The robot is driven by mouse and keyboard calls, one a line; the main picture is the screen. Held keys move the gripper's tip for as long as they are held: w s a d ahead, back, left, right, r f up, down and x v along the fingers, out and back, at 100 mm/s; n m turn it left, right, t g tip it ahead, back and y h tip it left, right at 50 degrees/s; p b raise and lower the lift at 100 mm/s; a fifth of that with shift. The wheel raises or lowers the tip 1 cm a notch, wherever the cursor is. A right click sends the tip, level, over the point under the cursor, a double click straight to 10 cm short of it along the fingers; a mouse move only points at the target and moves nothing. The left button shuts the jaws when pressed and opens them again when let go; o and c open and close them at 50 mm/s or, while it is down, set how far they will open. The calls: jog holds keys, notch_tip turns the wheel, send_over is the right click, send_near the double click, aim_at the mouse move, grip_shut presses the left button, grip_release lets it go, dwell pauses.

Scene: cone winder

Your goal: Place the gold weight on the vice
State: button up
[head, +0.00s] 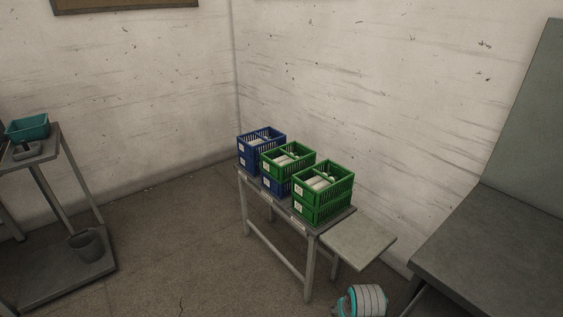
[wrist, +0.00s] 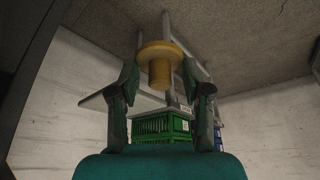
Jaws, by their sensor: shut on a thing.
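The gold weight (wrist: 159,70) shows in the wrist view as a yellow-gold cylinder with a wider flange. It sits between the two fingers of my gripper (wrist: 160,73), which is shut on it. The wrist view appears upside down, with the floor at the top. The gold weight and gripper fingers are not visible in the head view, where only a white and teal part of my arm shows at the bottom. I cannot make out a vice for sure in either view.
Blue crates (head: 247,140) and green crates (head: 323,205) stand stacked on a narrow table (head: 315,226) by the corner. A pale side shelf (head: 358,240) adjoins it. A grey bench (head: 490,262) is at right. A rack (head: 70,175) at left holds a teal bin (head: 27,127). Floor between is open.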

jog(key=shift+s+a+f, duration=0.1)
jog(key=shift+s+f, duration=0.15)
jog(key=shift+s, duration=0.45)
jog(key=shift+s+f, duration=0.25)
jog(key=shift+s, duration=0.45)
